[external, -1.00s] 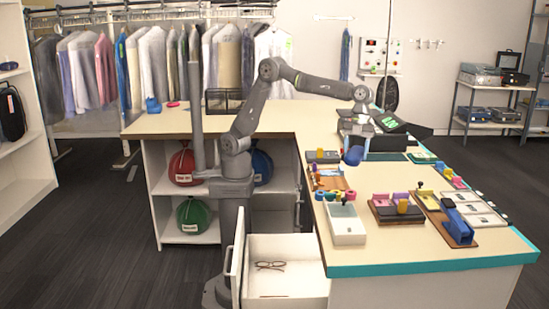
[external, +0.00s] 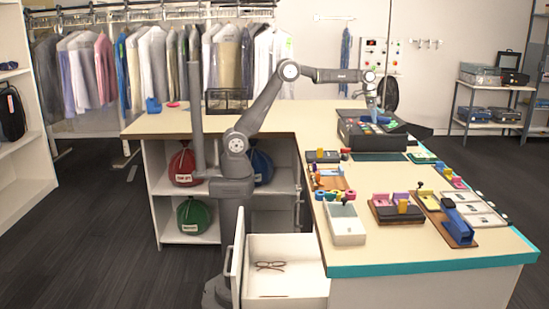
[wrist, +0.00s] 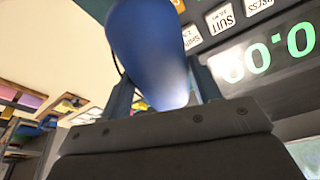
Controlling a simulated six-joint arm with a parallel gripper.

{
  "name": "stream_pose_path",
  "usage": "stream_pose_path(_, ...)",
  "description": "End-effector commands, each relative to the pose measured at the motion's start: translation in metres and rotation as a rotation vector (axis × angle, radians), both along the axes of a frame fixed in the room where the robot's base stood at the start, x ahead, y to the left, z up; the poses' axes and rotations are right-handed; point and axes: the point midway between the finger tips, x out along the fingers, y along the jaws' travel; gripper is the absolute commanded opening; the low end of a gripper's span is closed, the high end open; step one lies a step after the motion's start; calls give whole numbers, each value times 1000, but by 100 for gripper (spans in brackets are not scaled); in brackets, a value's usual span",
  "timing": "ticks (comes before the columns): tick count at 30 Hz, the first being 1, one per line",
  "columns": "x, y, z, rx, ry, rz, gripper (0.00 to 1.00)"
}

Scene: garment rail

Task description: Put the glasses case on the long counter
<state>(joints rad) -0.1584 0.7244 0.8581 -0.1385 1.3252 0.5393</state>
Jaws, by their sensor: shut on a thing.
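My gripper (external: 373,100) is above the dark cash register (external: 365,134), toward the far end of the counter on the right. In the wrist view my gripper (wrist: 160,100) is shut on a smooth, rounded blue object, which looks like the glasses case (wrist: 150,45). In the external view the case is small and partly hidden at the fingertips. Register keys and a lit green display (wrist: 265,55) show behind it in the wrist view. The counter with the teal front edge (external: 425,262) runs from the register toward the camera; the back counter (external: 270,115) joins it at the left.
A white tray (external: 345,225), boards with coloured pieces and a blue stapler-like object (external: 457,224) crowd the right counter. Its front strip is clear, as is much of the back counter. An open drawer (external: 290,285) holds eyeglasses (external: 270,265). Garments hang behind.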

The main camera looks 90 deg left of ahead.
Motion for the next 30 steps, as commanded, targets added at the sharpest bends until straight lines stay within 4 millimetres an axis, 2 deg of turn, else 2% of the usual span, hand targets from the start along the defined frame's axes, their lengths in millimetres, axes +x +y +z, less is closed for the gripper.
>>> stream_pose_path(1,0,31,0,0,-2,80,33)
stream_pose_path(3,-3,70,0,0,-2,192,33)
stream_pose_path(8,-16,156,0,1,-1,445,33)
stream_pose_path(12,-37,230,0,1,-1,664,33)
stream_pose_path(14,-48,261,0,0,-2,757,33)
stream_pose_path(18,-80,332,0,0,-3,972,33)
stream_pose_path(23,-126,407,0,0,-3,1214,33)
stream_pose_path(30,-208,507,-1,0,-2,1565,33)
